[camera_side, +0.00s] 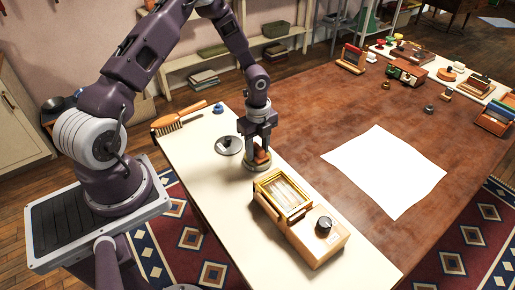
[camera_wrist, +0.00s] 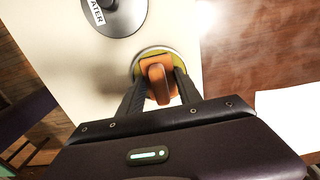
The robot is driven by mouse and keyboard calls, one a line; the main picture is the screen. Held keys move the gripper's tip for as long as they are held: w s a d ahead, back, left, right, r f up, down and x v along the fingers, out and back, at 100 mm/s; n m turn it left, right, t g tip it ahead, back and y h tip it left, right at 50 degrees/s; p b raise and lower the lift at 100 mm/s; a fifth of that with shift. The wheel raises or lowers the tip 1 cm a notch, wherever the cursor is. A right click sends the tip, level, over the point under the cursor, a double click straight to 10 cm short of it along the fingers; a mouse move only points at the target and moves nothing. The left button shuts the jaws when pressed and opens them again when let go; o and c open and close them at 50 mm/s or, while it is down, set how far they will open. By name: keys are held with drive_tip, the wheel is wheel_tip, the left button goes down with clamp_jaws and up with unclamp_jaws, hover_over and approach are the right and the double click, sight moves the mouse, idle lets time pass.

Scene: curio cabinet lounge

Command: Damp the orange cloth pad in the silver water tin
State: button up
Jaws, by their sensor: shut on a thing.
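The orange cloth pad (camera_side: 262,156) has a block-like grip on top, and my gripper (camera_side: 262,140) is shut on that grip. The pad also shows between my fingers in the wrist view (camera_wrist: 158,76).
A wooden box with a glass-topped frame and black knob (camera_side: 303,222) stands close in front of my gripper. A brush (camera_side: 180,119) and small blue item (camera_side: 218,108) lie behind. A white sheet (camera_side: 385,170) lies on the brown tabletop.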

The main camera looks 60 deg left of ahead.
drive_tip(key=shift+r, duration=3.5)
